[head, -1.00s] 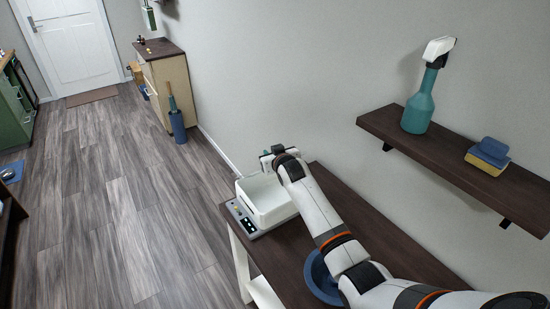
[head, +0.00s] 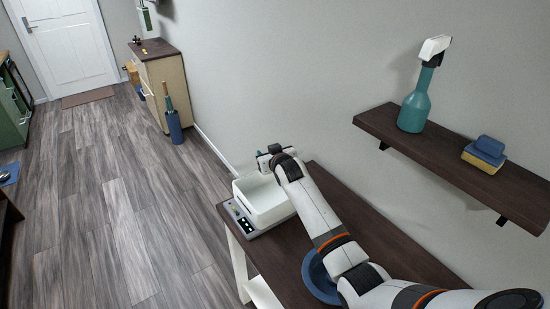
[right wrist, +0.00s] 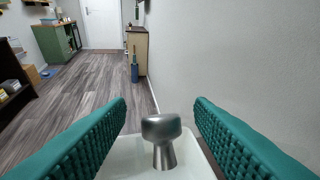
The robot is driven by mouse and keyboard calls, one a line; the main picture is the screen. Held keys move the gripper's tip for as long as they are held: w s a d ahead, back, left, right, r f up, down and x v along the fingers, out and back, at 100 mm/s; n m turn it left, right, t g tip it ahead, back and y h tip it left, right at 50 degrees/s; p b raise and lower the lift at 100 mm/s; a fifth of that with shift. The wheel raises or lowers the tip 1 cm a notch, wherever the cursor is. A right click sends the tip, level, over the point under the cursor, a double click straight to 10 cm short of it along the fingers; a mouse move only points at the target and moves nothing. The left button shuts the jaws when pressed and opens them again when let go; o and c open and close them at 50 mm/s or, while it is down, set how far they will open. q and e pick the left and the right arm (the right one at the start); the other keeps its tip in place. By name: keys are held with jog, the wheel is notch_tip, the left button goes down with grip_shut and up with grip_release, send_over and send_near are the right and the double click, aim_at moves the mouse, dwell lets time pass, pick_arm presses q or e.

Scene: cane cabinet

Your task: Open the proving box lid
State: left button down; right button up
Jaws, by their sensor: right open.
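The proving box (head: 264,207) is a white box with a grey control panel on its left side, on the dark-topped table. My right gripper (head: 268,157) is above its far right side, partly hidden by my arm. In the right wrist view, my right gripper (right wrist: 161,106) is open, with green ribbed fingers spread apart. A metal knob (right wrist: 162,128) stands between the fingers with a gap on each side, above the white box (right wrist: 127,157). I cannot tell from these views how the lid sits. My left gripper is not in view.
A blue round dish (head: 317,279) lies on the table (head: 350,215) beneath my arm. The wall runs close behind the table. A dark shelf (head: 450,159) holds a teal bottle (head: 415,106) and stacked sponges (head: 486,153). The wooden floor (head: 110,215) at left is clear.

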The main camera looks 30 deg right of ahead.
jog(key=b+v, duration=0.1)
jog(key=v, duration=1)
jog(key=shift+s, duration=0.15)
